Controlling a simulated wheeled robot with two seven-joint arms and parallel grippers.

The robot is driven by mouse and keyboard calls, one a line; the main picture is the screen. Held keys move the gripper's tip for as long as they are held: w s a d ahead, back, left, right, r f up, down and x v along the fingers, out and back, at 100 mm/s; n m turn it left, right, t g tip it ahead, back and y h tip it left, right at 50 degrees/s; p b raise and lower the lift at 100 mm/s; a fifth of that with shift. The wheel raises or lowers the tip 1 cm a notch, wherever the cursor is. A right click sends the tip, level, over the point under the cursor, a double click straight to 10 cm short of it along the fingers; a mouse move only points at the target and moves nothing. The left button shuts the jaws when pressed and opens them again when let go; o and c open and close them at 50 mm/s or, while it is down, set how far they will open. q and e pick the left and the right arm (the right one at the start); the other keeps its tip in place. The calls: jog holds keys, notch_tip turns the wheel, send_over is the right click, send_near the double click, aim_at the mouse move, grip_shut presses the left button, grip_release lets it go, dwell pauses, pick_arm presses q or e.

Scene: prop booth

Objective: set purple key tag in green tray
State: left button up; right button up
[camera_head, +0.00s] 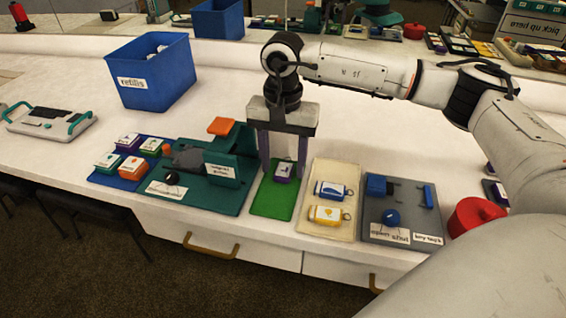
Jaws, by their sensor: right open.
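A purple key tag (282,175) with a white label lies at the far part of the green tray (268,206). My right gripper (283,168) points down over this tray. Its two fingers stand apart, one on each side of the purple tag, and it is open. I cannot tell whether the fingers touch the tag or how its far side rests. My left gripper is not in view.
A beige tray (329,230) with a blue and a yellow tag is right of the green tray. A grey panel (402,213) and red pot (476,214) stand farther right. A teal station (217,190) is close on the left. A blue bin (152,89) stands behind.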

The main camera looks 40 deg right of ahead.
notch_tip(320, 180, up, 10)
dwell(0.4)
jog(key=shift+f, duration=0.1)
